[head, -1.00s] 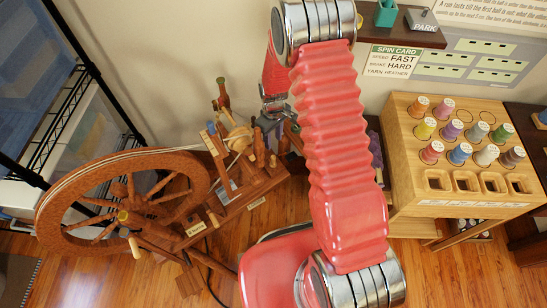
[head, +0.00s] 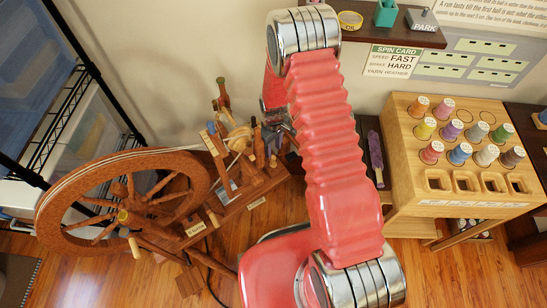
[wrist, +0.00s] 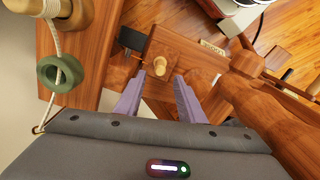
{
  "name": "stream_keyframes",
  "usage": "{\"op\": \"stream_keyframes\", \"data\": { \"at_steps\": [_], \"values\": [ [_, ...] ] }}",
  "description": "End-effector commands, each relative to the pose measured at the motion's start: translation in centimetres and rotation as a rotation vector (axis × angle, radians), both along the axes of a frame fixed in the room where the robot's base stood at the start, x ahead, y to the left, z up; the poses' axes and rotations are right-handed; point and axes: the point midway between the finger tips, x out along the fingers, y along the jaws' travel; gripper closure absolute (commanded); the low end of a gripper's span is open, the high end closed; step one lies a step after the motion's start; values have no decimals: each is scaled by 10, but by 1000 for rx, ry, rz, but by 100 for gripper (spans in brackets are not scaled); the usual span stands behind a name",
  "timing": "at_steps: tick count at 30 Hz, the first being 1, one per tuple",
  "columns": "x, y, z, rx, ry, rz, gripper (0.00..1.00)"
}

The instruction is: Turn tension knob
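The wooden spinning wheel stands at the left in the head view, with its big round wheel (head: 125,200) and its upright parts (head: 238,140) nearer the wall. In the wrist view a short pale wooden knob (wrist: 160,65) sticks out of a brown wooden block (wrist: 190,55); it looks like the tension knob. My gripper (wrist: 160,77) has two purple fingers, spread apart, with their tips just short of the knob and on either side of it. Nothing is held between them. I cannot tell whether either finger touches the knob. In the head view my arm partly hides the gripper.
A green ring (wrist: 60,73) hangs on a cord left of the gripper. A thick wooden post (wrist: 265,110) lies close to the right. A wooden spool rack (head: 455,150) stands at the right, and a wall shelf (head: 395,35) is behind my arm.

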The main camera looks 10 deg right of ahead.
Motion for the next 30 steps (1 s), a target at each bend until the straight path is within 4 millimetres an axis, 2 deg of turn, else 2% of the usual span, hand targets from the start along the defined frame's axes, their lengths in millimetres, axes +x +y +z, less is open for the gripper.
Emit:
{"op": "stream_keyframes", "data": {
  "at_steps": [9,16,21,30],
  "values": [
    [-1,0,-41,0,1,0,64],
    [-1,0,-65,0,1,0,64],
    [0,0,-73,0,-1,0,64],
    [0,0,-74,0,-1,0,66]
  ]
}}
